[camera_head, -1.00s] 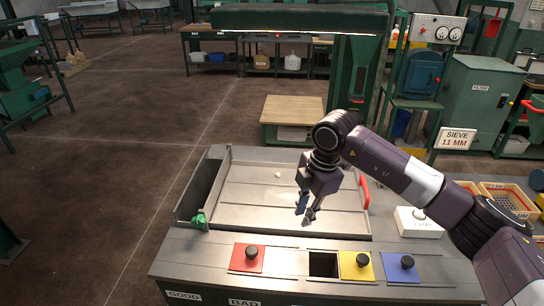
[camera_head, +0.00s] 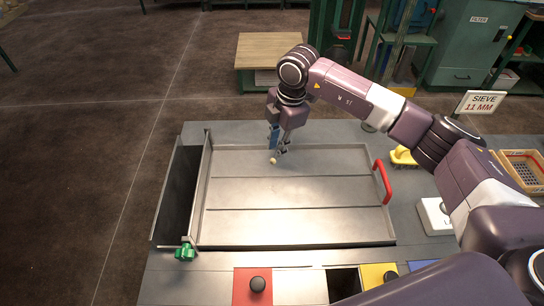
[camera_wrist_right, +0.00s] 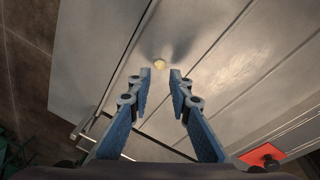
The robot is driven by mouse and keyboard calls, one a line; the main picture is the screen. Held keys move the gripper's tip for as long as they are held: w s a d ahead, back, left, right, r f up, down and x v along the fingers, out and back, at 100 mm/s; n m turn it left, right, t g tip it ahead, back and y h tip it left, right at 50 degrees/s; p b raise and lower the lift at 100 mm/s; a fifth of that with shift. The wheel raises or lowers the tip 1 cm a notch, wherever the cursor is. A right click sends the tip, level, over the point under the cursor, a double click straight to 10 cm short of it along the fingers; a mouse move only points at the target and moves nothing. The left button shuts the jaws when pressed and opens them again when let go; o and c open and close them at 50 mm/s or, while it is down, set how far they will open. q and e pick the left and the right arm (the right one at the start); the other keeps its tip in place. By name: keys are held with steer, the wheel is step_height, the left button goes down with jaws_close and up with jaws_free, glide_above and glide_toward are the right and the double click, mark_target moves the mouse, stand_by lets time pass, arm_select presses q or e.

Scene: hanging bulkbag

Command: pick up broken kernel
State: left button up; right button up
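The broken kernel (camera_head: 273,160) is a small pale yellow piece on the metal tray (camera_head: 300,225), near its back edge. In the right wrist view the kernel (camera_wrist_right: 159,64) lies just beyond and between the two fingertips, apart from both. My right gripper (camera_head: 278,150) points down over the back of the tray, right at the kernel. In the right wrist view its blue fingers (camera_wrist_right: 160,75) are apart with nothing between them. My left gripper is not in view.
A red handle (camera_head: 382,182) stands at the tray's right side, and a green knob (camera_head: 185,252) at its front left corner. A dark slot (camera_head: 180,195) runs along the left. A yellow-handled tool (camera_head: 403,156) and a white box (camera_head: 434,216) lie to the right.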

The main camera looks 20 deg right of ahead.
mark_target(273, 159)
steer(key=f, duration=0.1)
steer(key=f+p, duration=0.1)
steer(key=f, duration=0.1)
steer(key=shift+w+a+f+p, duration=0.15)
steer(key=shift+w+f+p, duration=0.15)
steer(key=shift+f, duration=0.6)
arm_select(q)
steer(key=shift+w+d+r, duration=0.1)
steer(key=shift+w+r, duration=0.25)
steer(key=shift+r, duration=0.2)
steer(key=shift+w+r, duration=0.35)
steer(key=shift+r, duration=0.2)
arm_select(e)
steer(key=c, duration=0.3)
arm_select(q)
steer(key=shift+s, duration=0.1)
arm_select(e)
steer(key=shift+w+r, duration=0.1)
steer(key=shift+r, duration=0.4)
arm_select(q)
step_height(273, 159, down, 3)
steer(key=b, duration=0.3)
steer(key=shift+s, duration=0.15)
arm_select(e)
step_height(273, 159, up, 9)
steer(key=shift+r, duration=0.1)
